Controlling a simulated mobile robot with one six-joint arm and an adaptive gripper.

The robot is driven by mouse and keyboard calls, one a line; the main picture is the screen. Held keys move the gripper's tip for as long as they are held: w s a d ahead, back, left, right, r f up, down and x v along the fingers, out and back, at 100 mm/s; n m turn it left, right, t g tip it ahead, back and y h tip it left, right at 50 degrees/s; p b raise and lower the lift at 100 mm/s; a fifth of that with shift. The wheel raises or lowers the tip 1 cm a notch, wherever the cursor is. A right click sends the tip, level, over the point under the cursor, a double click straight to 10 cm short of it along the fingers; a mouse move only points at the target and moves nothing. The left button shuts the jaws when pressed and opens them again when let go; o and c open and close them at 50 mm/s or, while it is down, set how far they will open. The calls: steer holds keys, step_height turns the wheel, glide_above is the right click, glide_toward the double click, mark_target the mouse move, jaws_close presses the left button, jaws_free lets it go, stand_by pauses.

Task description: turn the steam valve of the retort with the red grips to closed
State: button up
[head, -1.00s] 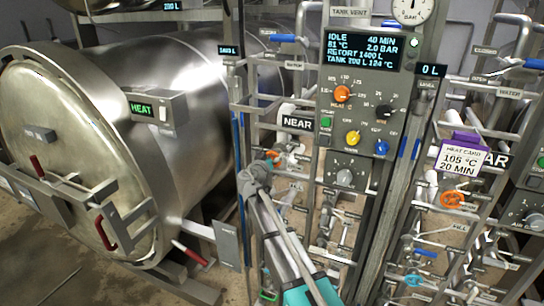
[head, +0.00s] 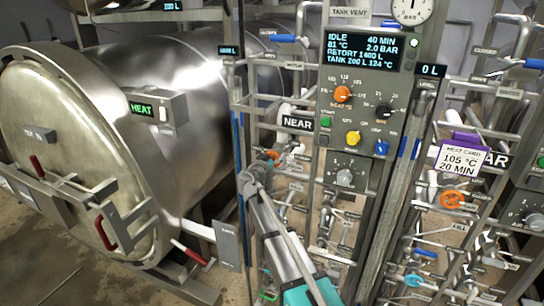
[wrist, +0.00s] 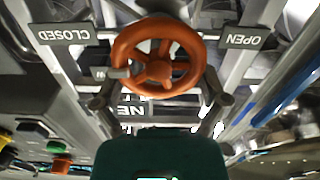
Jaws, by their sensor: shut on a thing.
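The orange steam valve handwheel (wrist: 158,57) fills the top middle of the wrist view. A CLOSED plate (wrist: 65,35) is on its left and an OPEN plate (wrist: 243,39) on its right, both upside down. My gripper (wrist: 163,100) has one finger at each lower side of the wheel and is shut on it. In the head view my gripper (head: 256,172) is at the pipework, with a little of the orange wheel (head: 273,155) showing just past it. The retort (head: 80,140) at left has a round steel door with red grips (head: 105,233). The wheel's exact turn is unclear.
A control panel (head: 362,100) with coloured knobs stands right of my gripper. Pipes and a NEAR plate (head: 297,123) crowd around it. Another orange wheel (head: 452,200) is farther right, below a heat card (head: 459,158). Open floor (head: 60,275) shows at lower left.

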steer(key=shift+m, duration=0.6)
steer(key=o, duration=0.8)
steer(key=shift+c, duration=0.2)
steer(key=shift+s, duration=0.1)
steer(key=v, duration=1.2)
